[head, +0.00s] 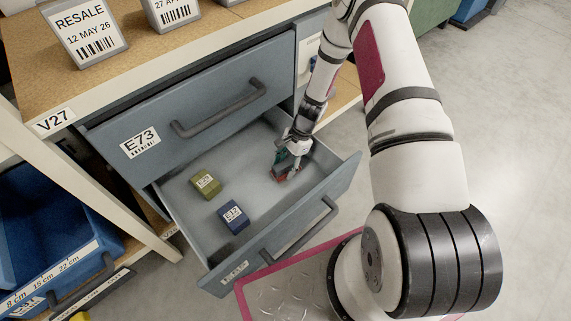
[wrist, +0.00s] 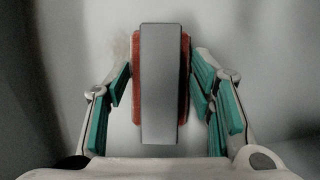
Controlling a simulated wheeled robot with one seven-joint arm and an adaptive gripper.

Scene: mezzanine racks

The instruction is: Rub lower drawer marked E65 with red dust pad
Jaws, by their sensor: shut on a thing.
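The lower drawer (head: 330,192) is pulled open below a shut drawer marked E73. The small label (head: 235,271) on its front is too slanted to read. My gripper (head: 290,160) reaches down into the right part of this drawer. It is shut on the red dust pad (head: 281,174), which has a grey block-like grip. In the wrist view the red pad (wrist: 138,100) sits between the two green-lined fingers, over the pale drawer floor. I cannot tell whether the pad touches the floor. A faint brownish smudge (wrist: 120,46) shows left of the pad's far end.
A green block (head: 206,183) and a blue block (head: 234,217) with labels lie in the left part of the drawer. The E73 drawer (head: 195,105) overhangs the back. Blue bins (head: 45,235) stand at lower left. A pink-edged metal plate (head: 290,290) lies on the floor in front.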

